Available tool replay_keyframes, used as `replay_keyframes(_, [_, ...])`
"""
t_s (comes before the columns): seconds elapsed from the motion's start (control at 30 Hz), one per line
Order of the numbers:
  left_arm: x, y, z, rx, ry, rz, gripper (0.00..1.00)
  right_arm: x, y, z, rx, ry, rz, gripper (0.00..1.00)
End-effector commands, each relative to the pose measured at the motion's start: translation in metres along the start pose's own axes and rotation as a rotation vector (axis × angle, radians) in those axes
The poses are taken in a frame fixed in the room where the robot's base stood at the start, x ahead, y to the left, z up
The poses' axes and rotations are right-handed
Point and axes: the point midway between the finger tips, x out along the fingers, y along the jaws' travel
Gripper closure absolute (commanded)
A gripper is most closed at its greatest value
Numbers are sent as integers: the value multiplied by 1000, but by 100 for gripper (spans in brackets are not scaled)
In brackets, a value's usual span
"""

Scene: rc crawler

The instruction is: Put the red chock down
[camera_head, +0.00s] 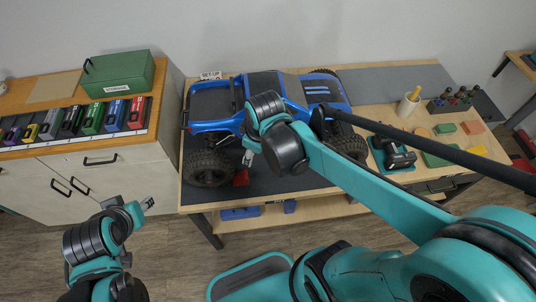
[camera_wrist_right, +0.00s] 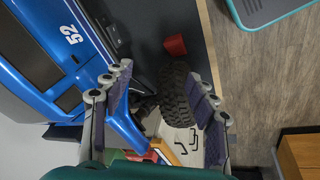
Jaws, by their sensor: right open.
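The red chock (camera_head: 241,178) rests on the dark mat of the workbench, beside the near left wheel (camera_head: 208,168) of the blue crawler (camera_head: 262,84). In the right wrist view the red chock (camera_wrist_right: 175,45) lies close to the tyre (camera_wrist_right: 173,92); I cannot tell if they touch. My right gripper (camera_head: 247,160) is just above the chock in the head view. In the wrist view its fingers (camera_wrist_right: 160,74) are spread, with nothing between them, and the chock lies beyond the tips. My left gripper (camera_head: 148,204) hangs left of the bench, away from the chock; its jaws are too small to read.
Left stands a cabinet with a green box (camera_head: 118,75) and a row of coloured cases (camera_head: 92,118). The bench's front edge is close to the chock.

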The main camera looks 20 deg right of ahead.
Motion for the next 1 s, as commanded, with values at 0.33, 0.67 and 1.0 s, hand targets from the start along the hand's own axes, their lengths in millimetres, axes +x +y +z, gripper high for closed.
replay_keyframes(0.33, [0,0,0,0,0,0,60,-52,-12,44,574,257,123,42])
replay_keyframes(0.67, [0,0,0,0,0,0,60,-58,-13,50,688,317,132,42])
replay_keyframes(1.0, [6,0,5,0,0,0,60,-49,-13,50,659,300,131,79])
